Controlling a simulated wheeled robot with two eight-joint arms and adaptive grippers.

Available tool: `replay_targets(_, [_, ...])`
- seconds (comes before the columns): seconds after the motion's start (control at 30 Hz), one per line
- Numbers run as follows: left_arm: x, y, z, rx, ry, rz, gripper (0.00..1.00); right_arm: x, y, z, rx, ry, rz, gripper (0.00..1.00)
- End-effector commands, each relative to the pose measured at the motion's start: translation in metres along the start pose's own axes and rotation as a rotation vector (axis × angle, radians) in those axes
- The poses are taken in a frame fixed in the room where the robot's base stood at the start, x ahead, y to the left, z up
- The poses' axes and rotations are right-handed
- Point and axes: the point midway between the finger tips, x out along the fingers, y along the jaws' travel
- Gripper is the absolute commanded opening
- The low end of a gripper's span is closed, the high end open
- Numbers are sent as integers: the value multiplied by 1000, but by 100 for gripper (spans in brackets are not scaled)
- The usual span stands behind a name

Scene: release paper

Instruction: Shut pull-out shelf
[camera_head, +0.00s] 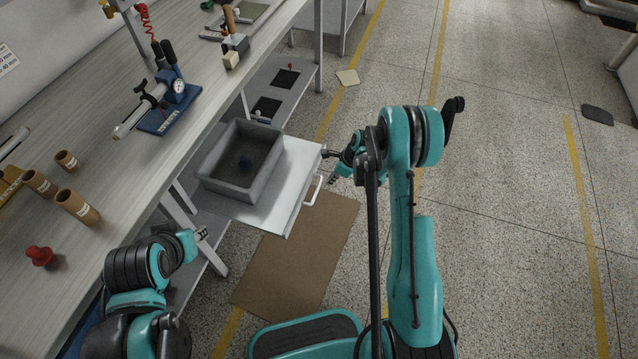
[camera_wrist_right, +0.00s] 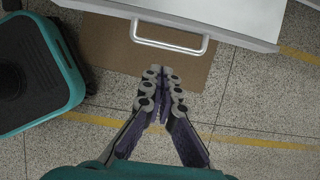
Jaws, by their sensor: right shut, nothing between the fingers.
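The pull-out shelf (camera_head: 264,212) juts out from under the workbench in the head view, a pale flat board with a white handle on its front edge. The handle (camera_wrist_right: 169,44) shows at the top of the right wrist view. My right gripper (camera_wrist_right: 161,72) is shut and empty, with its tips just below the handle in that view, apart from it in the picture. In the head view my left gripper (camera_head: 202,233) is small, near the bench leg, left of the shelf.
The workbench (camera_head: 110,173) carries brown cardboard tubes (camera_head: 78,206), a red knob-like object (camera_head: 40,256) and a blue gauge device (camera_head: 168,106). A brown mat (camera_head: 290,262) lies on the floor below the shelf. The floor to the right is mostly clear.

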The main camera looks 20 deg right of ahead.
Motion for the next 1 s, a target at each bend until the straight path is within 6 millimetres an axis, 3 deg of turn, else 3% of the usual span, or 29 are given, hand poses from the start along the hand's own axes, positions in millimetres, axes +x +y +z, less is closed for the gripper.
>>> replay_targets(0.47, [33, 0, 24, 0, 0, 0, 32, 98, 0, -1, -4, 1, -1, 0])
replay_targets(0.7, [41, 0, 29, 0, 0, 0, 32, 105, 0, 31, -6, 1, 0, 0])
replay_targets(1.0, [42, 0, 30, 0, 0, 0, 32, 105, 0, 38, -4, 1, -1, 0])
